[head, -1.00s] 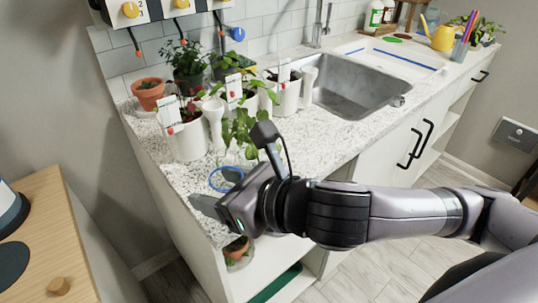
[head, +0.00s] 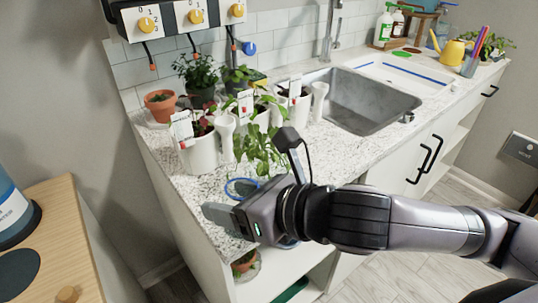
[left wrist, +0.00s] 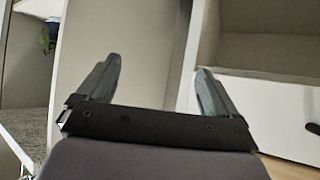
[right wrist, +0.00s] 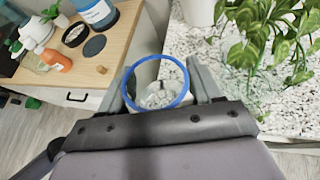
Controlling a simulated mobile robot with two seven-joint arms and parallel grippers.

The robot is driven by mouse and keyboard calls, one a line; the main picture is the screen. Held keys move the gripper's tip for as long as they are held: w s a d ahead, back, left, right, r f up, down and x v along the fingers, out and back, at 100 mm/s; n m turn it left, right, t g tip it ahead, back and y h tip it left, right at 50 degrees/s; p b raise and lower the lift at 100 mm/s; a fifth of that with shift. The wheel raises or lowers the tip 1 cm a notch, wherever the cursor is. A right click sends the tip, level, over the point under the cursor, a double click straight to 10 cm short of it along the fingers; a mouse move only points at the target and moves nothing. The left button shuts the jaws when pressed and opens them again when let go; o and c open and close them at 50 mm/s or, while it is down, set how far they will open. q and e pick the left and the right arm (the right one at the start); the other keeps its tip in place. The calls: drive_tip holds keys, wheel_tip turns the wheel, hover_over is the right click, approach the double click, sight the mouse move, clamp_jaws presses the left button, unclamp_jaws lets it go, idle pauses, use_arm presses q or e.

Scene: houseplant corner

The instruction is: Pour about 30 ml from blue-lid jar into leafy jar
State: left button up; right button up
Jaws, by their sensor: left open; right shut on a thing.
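My right gripper (head: 228,208) is shut on a clear jar with a blue rim (right wrist: 183,88), probably the blue-lid jar. It holds the jar near the counter's front left end. The jar is open at the top and looks roughly upright; its blue rim also shows in the head view (head: 241,180). Its contents are hard to make out. The leafy plant (head: 258,148) stands just behind the held jar, and its leaves show in the right wrist view (right wrist: 265,22). Any jar under the leaves is mostly hidden. My left gripper (left wrist: 157,82) is open and empty beside pale cabinet panels.
White pots (head: 200,153) with label cards and a terracotta pot (head: 160,107) crowd the counter's back left. A sink (head: 365,100) lies right. A wooden table (head: 70,220) with a blue bottle (head: 12,212) stands left. Speckled counter (head: 190,183) is bare at the front left.

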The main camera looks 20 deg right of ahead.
sight(239, 172)
drive_tip(key=shift+m+g+y, duration=0.3)
drive_tip(key=shift+m+g, duration=0.3)
drive_tip(key=shift+m, duration=0.2)
drive_tip(key=r+p, duration=0.2)
drive_tip(key=r, duration=0.1)
drive_tip(key=w+d+r+p, duration=0.1)
drive_tip(key=shift+r, duration=0.4)
drive_tip(key=shift+w+f, duration=0.15)
drive_tip(key=shift+f, duration=0.15)
drive_tip(key=m+g+y+p, duration=0.1)
drive_tip(key=m, duration=0.1)
drive_tip(key=r+m+g+y, duration=0.1)
drive_tip(key=m, duration=0.1)
drive_tip(key=w+m+g+y+p, duration=0.1)
drive_tip(key=m, duration=0.1)
drive_tip(key=shift+d+r+g+y+p, duration=0.15)
drive_tip(key=shift+d+g+y+p, duration=0.15)
drive_tip(key=shift+d+y, duration=0.1)
drive_tip(key=shift+w+d+m+g+y+b, duration=0.3)
drive_tip(key=shift+m+y, duration=0.2)
drive_tip(key=shift+m, duration=0.1)
